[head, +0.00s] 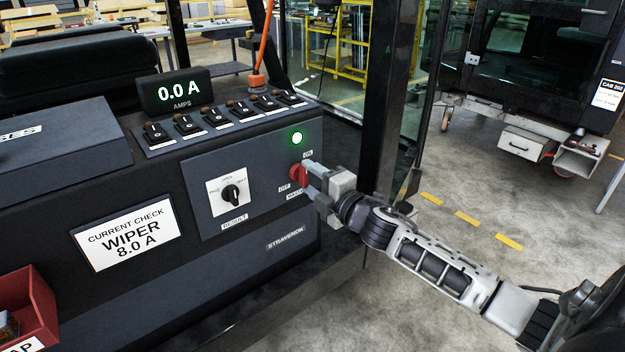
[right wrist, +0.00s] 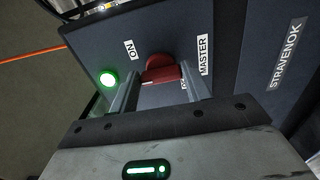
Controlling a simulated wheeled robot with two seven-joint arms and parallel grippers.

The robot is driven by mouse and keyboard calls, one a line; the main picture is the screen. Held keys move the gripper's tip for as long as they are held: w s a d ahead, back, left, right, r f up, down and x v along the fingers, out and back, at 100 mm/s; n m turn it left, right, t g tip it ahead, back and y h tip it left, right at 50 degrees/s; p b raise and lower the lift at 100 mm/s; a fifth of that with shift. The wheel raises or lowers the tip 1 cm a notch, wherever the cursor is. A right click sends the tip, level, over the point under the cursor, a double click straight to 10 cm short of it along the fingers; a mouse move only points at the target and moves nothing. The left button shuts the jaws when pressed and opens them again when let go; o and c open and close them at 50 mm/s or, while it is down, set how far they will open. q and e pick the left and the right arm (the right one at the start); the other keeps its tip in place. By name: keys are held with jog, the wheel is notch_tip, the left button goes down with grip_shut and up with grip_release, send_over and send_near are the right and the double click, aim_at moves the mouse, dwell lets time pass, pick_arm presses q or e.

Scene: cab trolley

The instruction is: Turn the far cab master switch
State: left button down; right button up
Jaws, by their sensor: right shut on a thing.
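The red master switch (head: 298,175) is on the dark panel face, between the ON and OFF labels, with a MASTER label below. My right gripper (head: 309,178) reaches in from the right and is shut on its red handle. In the right wrist view, the red handle (right wrist: 161,72) sits between my two fingers (right wrist: 160,90), and the lower label is partly hidden by it. Which label the handle points to, I cannot tell. A round green lamp (head: 297,138) above the switch is lit. It also glows in the right wrist view (right wrist: 108,79). My left gripper is not in view.
A black selector knob (head: 231,193) on a white plate is left of the switch. Several toggle switches (head: 215,117) line the panel top below a display (head: 175,91) reading 0.0 A. A sign (head: 126,234) reads WIPER 8.0 A. A dark cab post (head: 385,100) stands close beyond my right wrist.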

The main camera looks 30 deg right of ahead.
jog(key=o, duration=1)
jog(key=shift+c, duration=0.2)
jog(key=s+d+b, duration=0.1)
jog(key=s, duration=1.5)
jog(key=shift+d+b, duration=0.15)
jog(key=shift+b, duration=0.25)
jog(key=shift+w, duration=0.1)
